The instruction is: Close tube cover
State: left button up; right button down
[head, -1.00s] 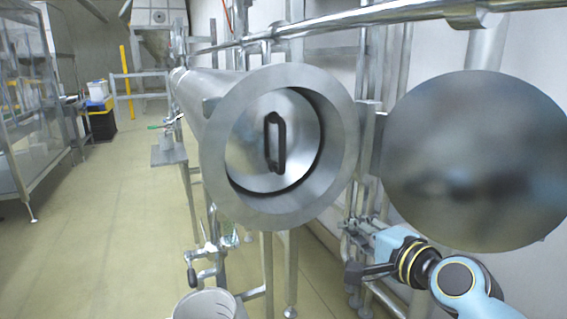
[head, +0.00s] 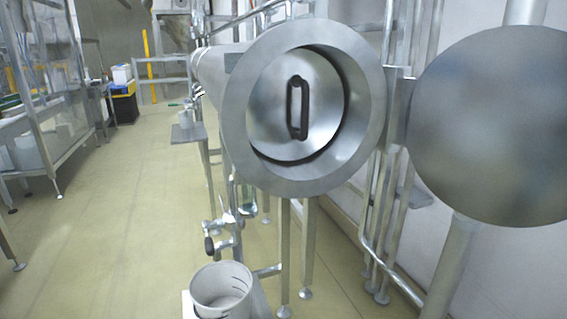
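The steel tube (head: 236,133) shows its wide flanged mouth toward me in the middle of the head view. Inside the mouth sits a round inner plate (head: 322,105) with a dark upright handle (head: 298,108). The round steel tube cover (head: 490,125) stands swung open to the right of the mouth, its flat disc face toward me. A hinge bracket (head: 397,90) sits between the cover and the flange. Neither of my grippers shows in the head view.
A grey bucket (head: 222,290) stands low in front of the tube, below a valve with a black knob (head: 209,245). Steel legs and pipes fill the space under and behind the tube. The floor (head: 105,235) at left is clear, with a glass-sided frame (head: 50,110) beyond.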

aim_at(483, 126)
jog(key=l+z, duration=0.55)
jog(key=z, duration=0.3)
